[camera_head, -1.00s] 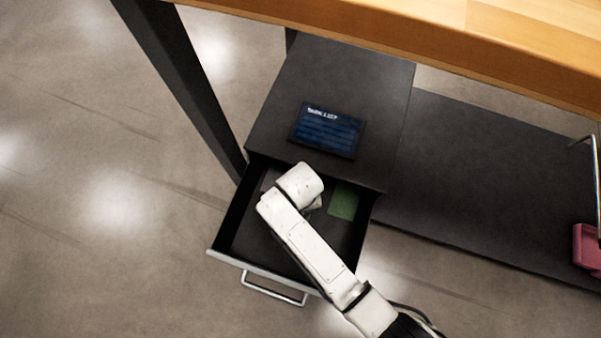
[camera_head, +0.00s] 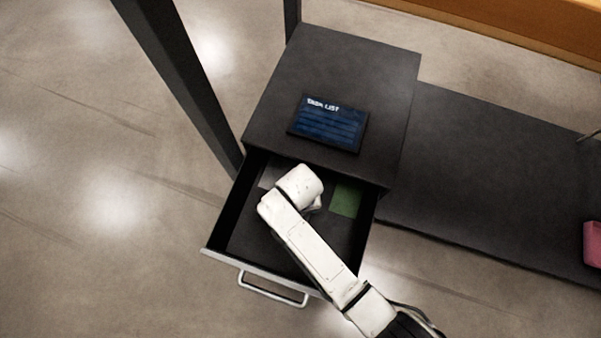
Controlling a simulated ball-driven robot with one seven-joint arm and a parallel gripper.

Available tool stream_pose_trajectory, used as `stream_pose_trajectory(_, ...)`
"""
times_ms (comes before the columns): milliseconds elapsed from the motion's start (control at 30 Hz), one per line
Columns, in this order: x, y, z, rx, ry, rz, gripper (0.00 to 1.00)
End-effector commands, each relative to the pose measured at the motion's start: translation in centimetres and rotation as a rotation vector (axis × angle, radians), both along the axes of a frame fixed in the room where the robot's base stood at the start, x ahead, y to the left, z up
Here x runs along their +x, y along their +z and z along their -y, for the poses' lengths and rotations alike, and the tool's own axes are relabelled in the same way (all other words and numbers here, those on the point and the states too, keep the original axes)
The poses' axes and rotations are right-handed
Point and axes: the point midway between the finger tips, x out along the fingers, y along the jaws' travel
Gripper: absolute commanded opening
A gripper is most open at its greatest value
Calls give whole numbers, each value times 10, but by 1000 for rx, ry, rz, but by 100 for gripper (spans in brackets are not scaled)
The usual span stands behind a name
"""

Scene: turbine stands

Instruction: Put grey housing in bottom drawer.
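An open drawer (camera_head: 252,259) extends from a dark cabinet (camera_head: 345,67) beneath the wooden bench. My white arm reaches over the drawer from the lower right, with its wrist above the drawer's back half. My gripper is hidden under the wrist, so its fingers and anything in them cannot be seen. No grey housing can be made out. A grey patch (camera_head: 271,175) shows at the drawer's back left, and a green patch (camera_head: 346,200) lies at its back right.
A tablet reading "TASK LIST" (camera_head: 328,123) lies on the cabinet top. A dark table leg (camera_head: 184,85) stands left of the drawer. A low dark shelf (camera_head: 490,170) runs right, with a pink object (camera_head: 592,243) at its edge. Floor at left is clear.

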Motion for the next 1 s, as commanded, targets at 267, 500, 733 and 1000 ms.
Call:
stream_pose_trajectory(267,1,-4,0,0,0,1,8)
stream_pose_trajectory(500,1,-5,0,0,0,1,77)
stream_pose_trajectory(733,0,-5,0,0,0,0,93)
stream_pose_trajectory(1000,0,-6,0,0,0,-1,100)
